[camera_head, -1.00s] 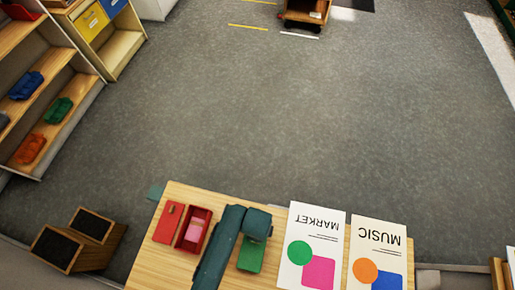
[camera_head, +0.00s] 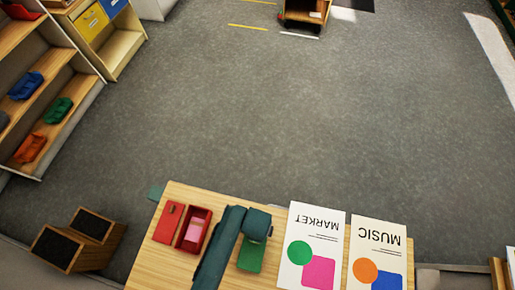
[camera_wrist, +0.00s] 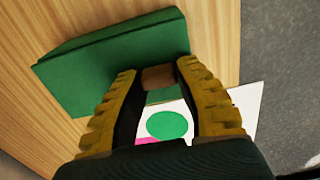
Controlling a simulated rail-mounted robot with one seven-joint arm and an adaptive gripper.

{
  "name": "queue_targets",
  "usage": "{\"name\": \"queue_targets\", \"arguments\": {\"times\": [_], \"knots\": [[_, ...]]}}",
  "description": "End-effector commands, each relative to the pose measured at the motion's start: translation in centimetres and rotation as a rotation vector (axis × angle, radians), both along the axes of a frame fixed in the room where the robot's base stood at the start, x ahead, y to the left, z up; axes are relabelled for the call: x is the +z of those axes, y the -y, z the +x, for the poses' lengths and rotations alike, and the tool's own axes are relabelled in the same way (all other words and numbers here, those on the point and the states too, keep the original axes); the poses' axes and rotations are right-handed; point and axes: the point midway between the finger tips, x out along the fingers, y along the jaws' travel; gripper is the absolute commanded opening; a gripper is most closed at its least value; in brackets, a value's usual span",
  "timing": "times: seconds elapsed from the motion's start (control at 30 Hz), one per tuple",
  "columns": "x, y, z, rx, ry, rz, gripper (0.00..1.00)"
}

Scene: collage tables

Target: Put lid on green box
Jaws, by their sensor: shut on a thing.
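My gripper (camera_wrist: 158,72) has its two yellow ribbed fingers shut on a small brown wooden knob (camera_wrist: 159,80). A green piece shows just below the knob, between the fingers, and looks like part of the green lid (camera_wrist: 163,96). A large green block-like shape, probably the green box (camera_wrist: 110,62), lies behind the fingertips over the wooden table. In the head view a green surface (camera_head: 250,257) shows beside my arm, partly under my gripper (camera_head: 257,225). The fingers are hidden there. I cannot tell whether the lid touches the box.
A red lid (camera_head: 168,223) and an open red box (camera_head: 203,219) with a pink block (camera_head: 194,230) inside are on the wooden table (camera_head: 146,262), left of my arm. White MARKET (camera_head: 318,228) and MUSIC (camera_head: 381,228) sheets lie close on the right.

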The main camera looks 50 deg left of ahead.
Motion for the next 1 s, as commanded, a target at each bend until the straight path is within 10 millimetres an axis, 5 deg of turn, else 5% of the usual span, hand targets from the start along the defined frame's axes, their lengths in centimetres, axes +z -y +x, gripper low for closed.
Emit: {"name": "queue_targets", "arguments": {"times": [0.47, 0.5, 0.6, 0.8, 0.93, 1.0], "knots": [[-0.47, 0.00, 0.00, 0.000, 0.000, 0.000, 0.00], [-0.47, -0.01, 0.01, 0.000, 0.000, 0.000, 0.40], [-0.47, -0.01, 0.01, 0.000, 0.000, 0.000, 0.58], [-0.47, 0.00, 0.00, 0.000, 0.000, 0.000, 0.58], [-0.47, 0.01, -0.01, 0.000, 0.000, 0.000, 0.84], [-0.47, 0.01, -0.01, 0.000, 0.000, 0.000, 0.87]]}}
